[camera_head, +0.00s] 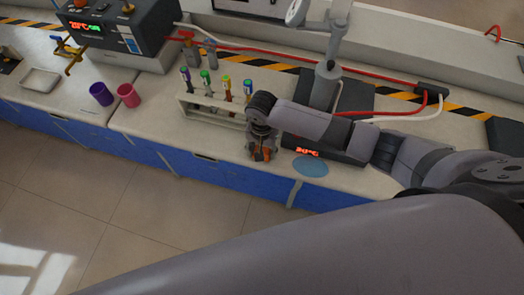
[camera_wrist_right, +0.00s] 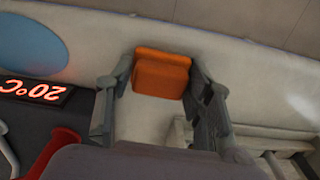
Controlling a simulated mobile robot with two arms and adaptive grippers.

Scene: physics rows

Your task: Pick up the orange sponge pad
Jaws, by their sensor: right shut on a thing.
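The orange sponge pad (camera_wrist_right: 162,74) is a small block between the fingers of my right gripper (camera_wrist_right: 162,80) in the right wrist view. The gripper is shut on it, with one finger against each side. In the head view my right gripper (camera_head: 262,153) points down at the front of the bench, beside the tube rack, and a bit of the orange sponge pad (camera_head: 266,153) shows between its fingers. I cannot tell whether the pad touches the bench top. My left gripper is not in view.
A rack (camera_head: 212,115) with several coloured tubes stands left of my right gripper. A blue disc (camera_head: 310,166) lies to the right, before a device with a red display (camera_head: 307,152). Purple (camera_head: 101,94) and pink (camera_head: 128,95) cups stand farther left. The bench's front edge is close.

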